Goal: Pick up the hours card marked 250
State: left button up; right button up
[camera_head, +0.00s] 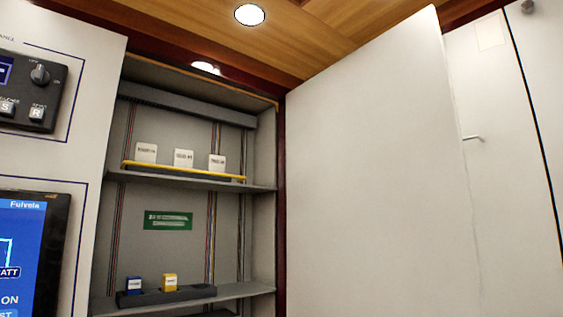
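Three white cards stand in a row on the upper shelf (190,183) of the open cabinet, in a holder with a yellow front edge (185,172). They are a left card (147,152), a middle card (184,158) and a right card (217,162). Each has small dark print that is too small to read, so I cannot tell which is marked 250. Neither of my grippers is in view.
The large white cabinet door (370,160) stands open to the right, with a small handle (473,138). A control panel with a knob (40,74) and a blue screen (22,255) are at the left. A green label (168,220) is on the back wall.

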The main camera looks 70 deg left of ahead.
aim_at(216, 164)
jog(key=u, duration=2.7)
